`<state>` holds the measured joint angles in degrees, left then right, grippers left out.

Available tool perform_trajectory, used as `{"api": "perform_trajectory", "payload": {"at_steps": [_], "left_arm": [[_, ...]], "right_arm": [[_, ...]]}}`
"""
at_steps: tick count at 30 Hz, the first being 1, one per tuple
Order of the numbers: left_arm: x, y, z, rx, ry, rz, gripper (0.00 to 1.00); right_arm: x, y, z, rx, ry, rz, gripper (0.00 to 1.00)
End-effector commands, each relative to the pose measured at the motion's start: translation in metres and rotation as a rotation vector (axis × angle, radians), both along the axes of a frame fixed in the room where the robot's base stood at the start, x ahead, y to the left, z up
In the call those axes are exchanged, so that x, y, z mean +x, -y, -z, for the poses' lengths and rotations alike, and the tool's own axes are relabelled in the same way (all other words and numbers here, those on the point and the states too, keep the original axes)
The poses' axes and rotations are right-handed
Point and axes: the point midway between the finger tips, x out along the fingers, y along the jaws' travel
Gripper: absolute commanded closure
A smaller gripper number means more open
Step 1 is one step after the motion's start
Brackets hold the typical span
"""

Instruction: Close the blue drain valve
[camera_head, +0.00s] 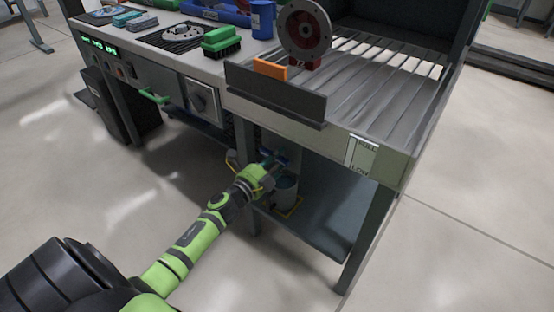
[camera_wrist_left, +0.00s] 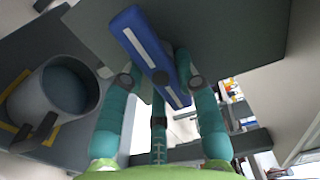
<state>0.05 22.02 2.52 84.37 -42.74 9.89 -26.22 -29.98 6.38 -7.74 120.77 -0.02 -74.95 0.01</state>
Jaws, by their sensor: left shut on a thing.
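The blue drain valve's handle (camera_wrist_left: 143,42) is a long blue bar with a pale stripe, running obliquely across the upper middle of the left wrist view. In the head view only a small bluish part of the valve (camera_head: 281,158) shows under the table, beyond my gripper. My left gripper (camera_head: 268,164) reaches under the table's front edge. The pipe and the valve body are mostly hidden. My right gripper is in neither view.
A grey bucket (camera_head: 287,188) stands on the lower shelf (camera_head: 322,212) by a yellow marking; it also shows in the left wrist view (camera_wrist_left: 88,92). A table leg (camera_head: 247,185) is close to my left wrist. A green drawer handle (camera_head: 154,96) juts from the front.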

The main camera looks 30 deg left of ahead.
Motion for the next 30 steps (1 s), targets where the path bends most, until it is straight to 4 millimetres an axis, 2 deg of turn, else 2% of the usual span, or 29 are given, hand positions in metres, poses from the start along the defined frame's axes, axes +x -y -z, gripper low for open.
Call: {"api": "perform_trajectory", "payload": {"at_steps": [2,3,4,14,17,20,30], "left_arm": [[0.0,-0.001,-0.001,0.012,0.001,0.0,1.0],[0.0,-0.001,-0.001,0.012,0.001,0.0,0.52],[0.0,-0.001,-0.001,0.011,0.001,0.0,0.43],[-0.001,0.0,0.0,0.005,0.0,0.0,0.43],[-0.006,-0.001,0.001,0.004,-0.002,0.0,0.43],[-0.019,-0.002,0.001,0.004,-0.002,-0.001,0.43],[-0.087,-0.007,0.001,0.005,-0.003,0.0,0.43]], "right_arm": [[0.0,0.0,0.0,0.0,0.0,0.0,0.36],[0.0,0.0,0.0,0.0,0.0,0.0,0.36],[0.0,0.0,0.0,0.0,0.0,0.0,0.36],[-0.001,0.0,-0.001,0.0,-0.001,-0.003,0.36],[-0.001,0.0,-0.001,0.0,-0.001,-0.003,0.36],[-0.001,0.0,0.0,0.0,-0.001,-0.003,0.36],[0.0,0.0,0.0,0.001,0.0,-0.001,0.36]]}}
